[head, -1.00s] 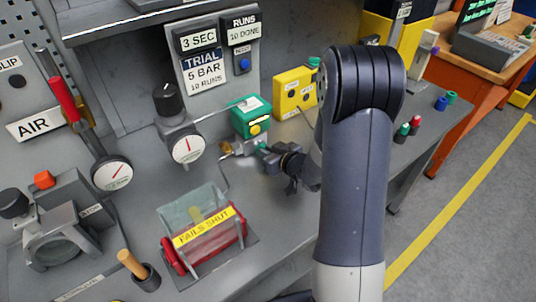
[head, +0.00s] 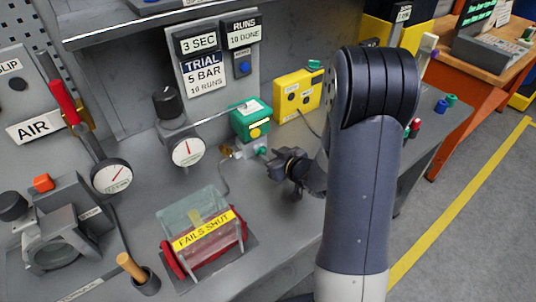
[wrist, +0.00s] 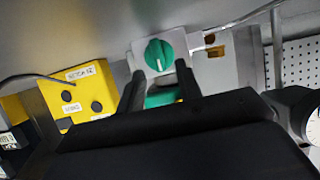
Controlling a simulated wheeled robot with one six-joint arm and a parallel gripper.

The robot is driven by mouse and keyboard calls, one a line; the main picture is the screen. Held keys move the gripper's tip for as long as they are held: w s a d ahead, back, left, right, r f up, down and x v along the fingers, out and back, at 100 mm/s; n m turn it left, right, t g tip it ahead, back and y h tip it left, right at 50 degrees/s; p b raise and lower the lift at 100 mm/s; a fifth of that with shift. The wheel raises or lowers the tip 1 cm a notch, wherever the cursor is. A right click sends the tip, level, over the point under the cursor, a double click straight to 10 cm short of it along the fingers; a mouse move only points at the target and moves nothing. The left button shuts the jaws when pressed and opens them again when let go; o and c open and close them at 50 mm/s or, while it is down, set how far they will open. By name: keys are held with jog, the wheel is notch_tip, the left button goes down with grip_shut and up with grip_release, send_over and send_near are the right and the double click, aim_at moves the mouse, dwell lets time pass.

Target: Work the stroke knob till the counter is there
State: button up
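The stroke knob is a green round knob (wrist: 159,55) on a grey block in the wrist view; in the head view its small green end (head: 262,151) shows below the green box (head: 250,119). My gripper (wrist: 159,70) is open and empty in the wrist view, its dark fingers spread on either side below the knob. In the head view my gripper (head: 274,165) is to the right of the knob, with a small gap. The counter (head: 241,33) is marked RUNS and reads 10 DONE. The trial card (head: 203,75) reads 5 BAR, 10 RUNS.
A yellow box (head: 297,94) with dark buttons stands behind my gripper, a cable near it. A dial gauge (head: 188,151) is to the left. A red roller under a clear FAILS SHUT guard (head: 203,232) sits in front. Bare bench lies between guard and arm.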

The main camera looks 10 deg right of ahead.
jog(key=v, duration=0.8)
jog(key=shift+s+d+r, duration=0.1)
jog(key=shift+s, duration=0.25)
jog(key=shift+w, duration=0.1)
jog(key=x, duration=1)
jog(key=shift+w+p, duration=0.3)
jog(key=shift+w, duration=0.05)
jog(key=shift+s, duration=0.15)
